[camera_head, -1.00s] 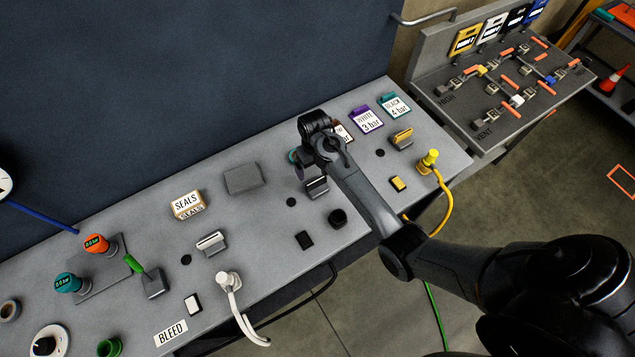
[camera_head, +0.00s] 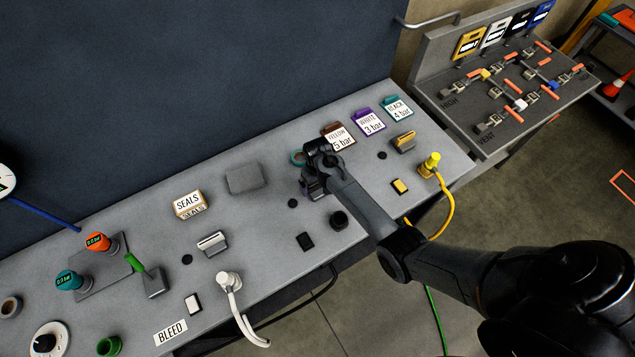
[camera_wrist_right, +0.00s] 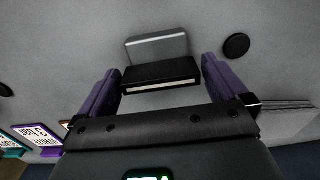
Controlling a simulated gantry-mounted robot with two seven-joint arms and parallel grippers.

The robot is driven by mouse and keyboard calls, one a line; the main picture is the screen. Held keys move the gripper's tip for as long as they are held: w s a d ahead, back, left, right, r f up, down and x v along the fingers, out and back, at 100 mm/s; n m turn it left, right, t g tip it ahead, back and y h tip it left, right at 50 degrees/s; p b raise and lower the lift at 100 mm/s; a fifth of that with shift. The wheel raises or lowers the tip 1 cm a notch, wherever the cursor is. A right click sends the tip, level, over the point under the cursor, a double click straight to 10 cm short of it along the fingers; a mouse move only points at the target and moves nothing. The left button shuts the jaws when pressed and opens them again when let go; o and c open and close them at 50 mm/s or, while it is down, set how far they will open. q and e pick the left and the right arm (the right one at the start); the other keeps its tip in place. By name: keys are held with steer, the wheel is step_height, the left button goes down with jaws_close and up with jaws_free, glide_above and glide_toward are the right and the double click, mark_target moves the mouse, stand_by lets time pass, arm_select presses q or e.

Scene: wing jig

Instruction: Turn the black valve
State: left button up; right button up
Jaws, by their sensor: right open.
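The black valve (camera_wrist_right: 160,78) is a block with a black bar-shaped top carrying a pale stripe, on a grey base. In the right wrist view it lies between the two purple fingers of my right gripper (camera_wrist_right: 162,80). The fingers are open, one on either side, with visible gaps. In the head view my right gripper (camera_head: 312,187) points down over the valve's place and mostly hides the valve. Whether the fingertips reach down beside the bar is hard to tell. My left gripper does not show.
A similar white-topped block (camera_head: 212,243) and a yellow-topped block (camera_head: 403,141) stand along the bench (camera_head: 262,240). A black round socket (camera_head: 339,220) sits close to my right gripper. Label cards (camera_head: 340,138) stand behind. A grey box (camera_head: 243,178) stands to the left.

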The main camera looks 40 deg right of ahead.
steer(key=c, duration=0.8)
steer(key=shift+c, duration=0.2)
